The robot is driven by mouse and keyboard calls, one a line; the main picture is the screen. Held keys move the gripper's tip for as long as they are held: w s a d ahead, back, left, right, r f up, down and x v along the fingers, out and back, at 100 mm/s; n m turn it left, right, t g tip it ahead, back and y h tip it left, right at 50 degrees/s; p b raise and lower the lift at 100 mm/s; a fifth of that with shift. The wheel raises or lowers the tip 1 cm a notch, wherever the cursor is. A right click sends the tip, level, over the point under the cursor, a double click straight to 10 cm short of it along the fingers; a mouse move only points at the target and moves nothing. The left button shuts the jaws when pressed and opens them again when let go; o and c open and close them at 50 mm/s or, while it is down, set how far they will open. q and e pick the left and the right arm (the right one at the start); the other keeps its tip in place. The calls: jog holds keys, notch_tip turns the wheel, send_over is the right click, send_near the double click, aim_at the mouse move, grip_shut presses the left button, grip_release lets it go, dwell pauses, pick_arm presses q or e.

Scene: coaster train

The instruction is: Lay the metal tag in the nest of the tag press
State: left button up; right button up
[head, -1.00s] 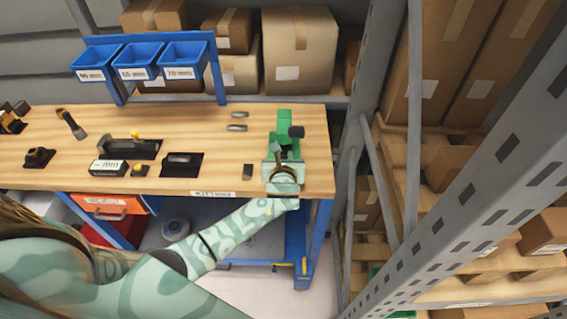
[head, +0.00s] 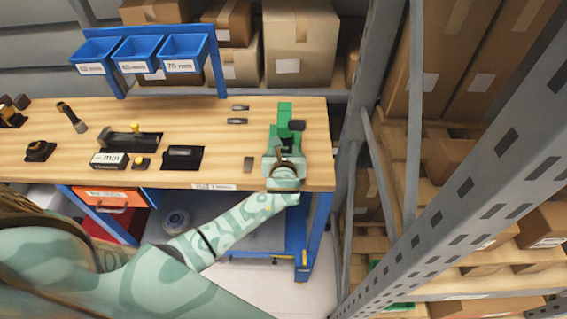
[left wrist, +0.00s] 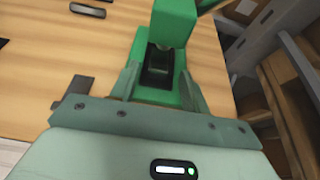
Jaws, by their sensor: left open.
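The green tag press (head: 284,112) stands near the right end of the wooden bench. In the left wrist view, the press (left wrist: 172,22) rises over a dark nest (left wrist: 156,72). I cannot tell whether a tag lies in the nest. My left gripper (head: 284,154) is at the front of the press. Its two fingers are spread apart on either side of the nest area in the left wrist view (left wrist: 158,84), with nothing visibly held. Two small grey metal pieces (head: 237,121) lie left of the press. My right gripper is not in view.
A small dark grey plate (head: 248,165) lies on the bench left of my gripper. A black block (head: 182,157) and other tools lie farther left. Blue bins (head: 185,54) hang behind the bench. A metal shelf upright (head: 384,90) stands close on the right.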

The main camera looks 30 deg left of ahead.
pick_arm(q)
jog(key=p+v, duration=0.3)
jog(key=v, duration=1.1)
jog(key=shift+s+r, duration=0.25)
jog(key=shift+s, duration=0.1)
jog(key=shift+d, duration=0.15)
